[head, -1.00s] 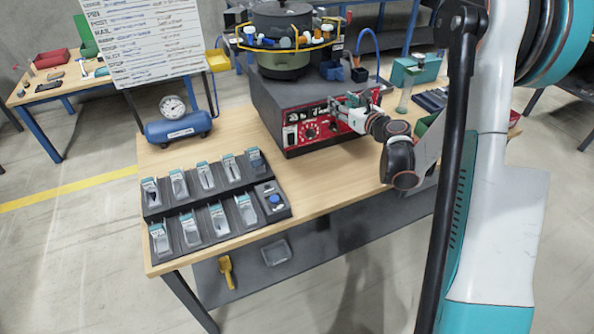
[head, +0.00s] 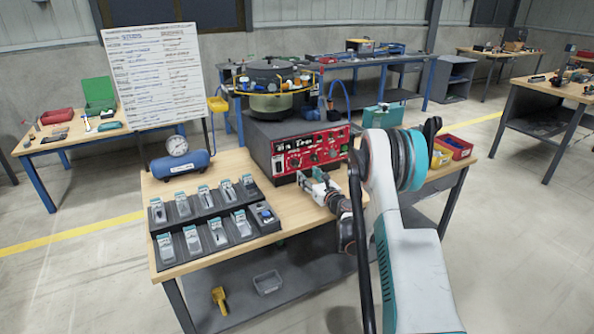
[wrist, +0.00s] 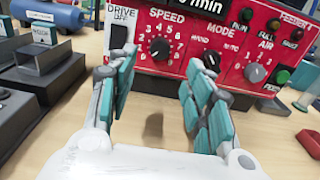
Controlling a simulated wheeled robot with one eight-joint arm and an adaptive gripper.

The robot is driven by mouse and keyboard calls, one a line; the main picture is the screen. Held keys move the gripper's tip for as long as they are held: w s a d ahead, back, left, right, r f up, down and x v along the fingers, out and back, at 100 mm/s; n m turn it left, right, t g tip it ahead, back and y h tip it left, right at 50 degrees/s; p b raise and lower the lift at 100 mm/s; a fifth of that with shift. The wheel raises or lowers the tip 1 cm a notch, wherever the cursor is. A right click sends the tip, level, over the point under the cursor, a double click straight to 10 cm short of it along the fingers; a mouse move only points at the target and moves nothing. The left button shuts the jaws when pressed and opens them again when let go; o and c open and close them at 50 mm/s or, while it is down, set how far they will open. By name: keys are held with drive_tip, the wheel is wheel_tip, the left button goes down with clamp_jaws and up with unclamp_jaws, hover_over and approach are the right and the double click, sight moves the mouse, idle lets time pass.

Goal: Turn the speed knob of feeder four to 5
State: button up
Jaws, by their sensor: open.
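The feeder's red control panel (head: 312,152) is on the front of a dark box on the table. In the wrist view, the black SPEED knob (wrist: 160,48) sits inside a ring of white numerals; I cannot tell which numeral its pointer is on.
Beside the SPEED knob are the DRIVE switch (wrist: 119,37), MODE knob (wrist: 212,59) and AIR knob (wrist: 257,72). The bowl (head: 272,105) stands on the box. A blue air tank (head: 180,162) and part trays (head: 208,235) stand to the left.

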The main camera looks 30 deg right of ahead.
sight(296, 164)
drive_tip(key=w+b, duration=0.2)
drive_tip(key=w, duration=0.7)
drive_tip(key=shift+a, duration=0.1)
drive_tip(key=c, duration=1)
